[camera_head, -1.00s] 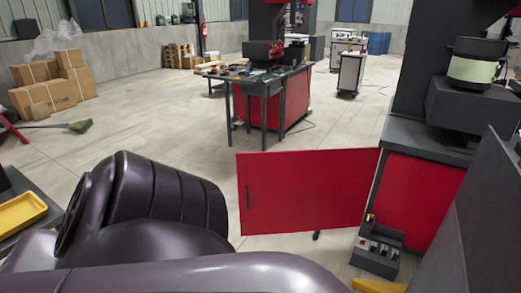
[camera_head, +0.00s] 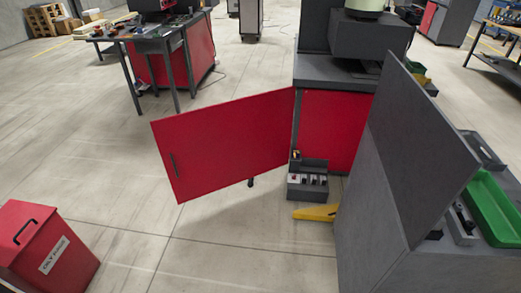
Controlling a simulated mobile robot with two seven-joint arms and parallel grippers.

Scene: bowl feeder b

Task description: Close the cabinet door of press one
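The red cabinet door (camera_head: 222,143) of the press (camera_head: 345,68) stands wide open. It is hinged at its right edge on the press's red cabinet base (camera_head: 330,130) and swings out to the left. A dark handle (camera_head: 175,165) is near its free left edge. The floor below and in front of the door is clear. Neither of my grippers is in view, and no arm shows now.
A dark grey cabinet with a tall panel (camera_head: 420,140) stands close at right, with a green tray (camera_head: 495,205) on it. A pedal box (camera_head: 308,182) and a yellow part (camera_head: 315,213) lie on the floor by the press. A red bin (camera_head: 45,245) is at lower left.

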